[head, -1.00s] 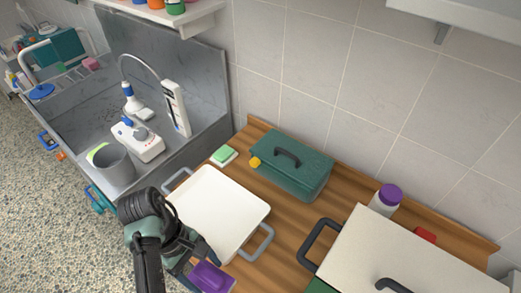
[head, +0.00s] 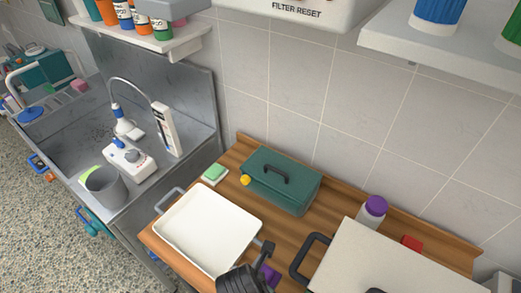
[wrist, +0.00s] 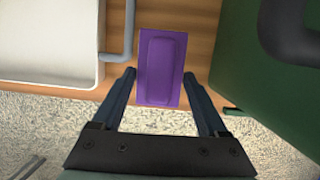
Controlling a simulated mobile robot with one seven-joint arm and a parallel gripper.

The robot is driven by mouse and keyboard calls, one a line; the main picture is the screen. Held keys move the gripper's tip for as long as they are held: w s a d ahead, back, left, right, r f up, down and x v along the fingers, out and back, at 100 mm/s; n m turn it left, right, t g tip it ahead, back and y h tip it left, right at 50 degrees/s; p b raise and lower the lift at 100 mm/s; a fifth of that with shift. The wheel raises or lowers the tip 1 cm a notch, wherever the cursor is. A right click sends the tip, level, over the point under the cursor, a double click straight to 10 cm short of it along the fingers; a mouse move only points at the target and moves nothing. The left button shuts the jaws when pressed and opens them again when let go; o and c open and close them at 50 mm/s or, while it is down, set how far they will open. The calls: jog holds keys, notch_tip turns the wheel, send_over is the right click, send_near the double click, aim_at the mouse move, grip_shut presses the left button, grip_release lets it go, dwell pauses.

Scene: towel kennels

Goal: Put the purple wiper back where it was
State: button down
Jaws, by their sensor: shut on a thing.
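The purple wiper (wrist: 162,68) is a flat purple pad with a raised grip along its middle. My gripper (wrist: 162,85) is shut on it, one finger at each side. In the wrist view it overlaps the wooden counter's front edge, and I cannot tell if it touches the wood. In the head view the wiper (head: 269,274) shows only partly beside my dark gripper (head: 258,270), which hides the rest. It is between the white tray (head: 207,232) and the large box with a pale lid (head: 385,262).
The sink (head: 190,120) is at left. The tray's handle (wrist: 118,30) and the green box side (wrist: 240,75) flank the wiper closely.

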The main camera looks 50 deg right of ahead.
jog(key=shift+f, duration=3.45)
jog(key=shift+f, duration=0.1)
grip_release()
jog(key=v, duration=1.2)
